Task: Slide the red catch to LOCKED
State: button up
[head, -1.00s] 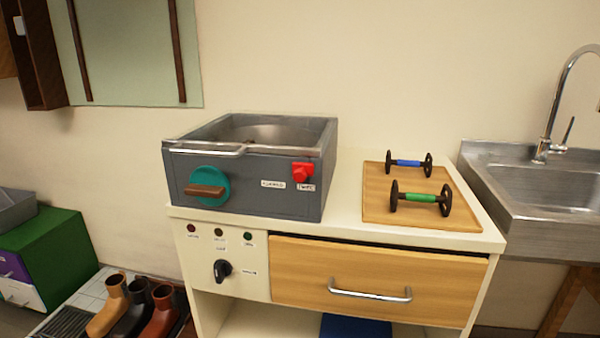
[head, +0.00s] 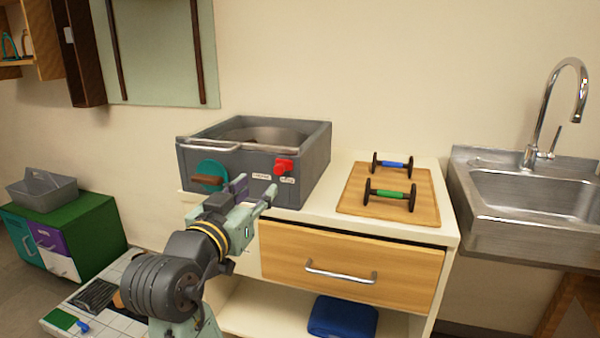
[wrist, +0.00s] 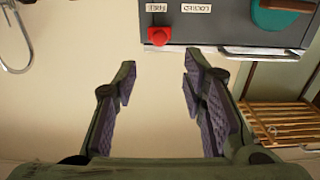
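The red catch (head: 284,166) sits on the front of a grey box (head: 305,190), at its right end above the FREE label (head: 287,180). The LOCKED label (head: 261,175) is to its left. In the wrist view the red catch (wrist: 158,36) is at the top, beside the FREE label (wrist: 157,7), with the LOCKED label (wrist: 196,7) to the right. My gripper (head: 256,187) is in front of the box, its fingers pointing towards the catch. The wrist view shows my gripper (wrist: 160,78) open and empty, apart from the catch.
A teal disc with a brown handle (head: 207,180) is at the box's left, and a metal bar (head: 208,145) runs along its top edge. A wooden board (head: 350,204) with two dumbbell-like handles lies to the right, before the sink (head: 520,225). A drawer (head: 350,265) is below.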

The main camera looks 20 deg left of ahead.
aim_at(277, 170)
jog(key=w, duration=0.5)
jog(key=w+p, duration=0.1)
jog(key=w, duration=0.4)
jog(key=shift+w+d+f+p, duration=0.2)
jog(key=shift+w+p, duration=0.1)
jog(key=shift+w, duration=0.1)
grip_shut()
dwell(0.4)
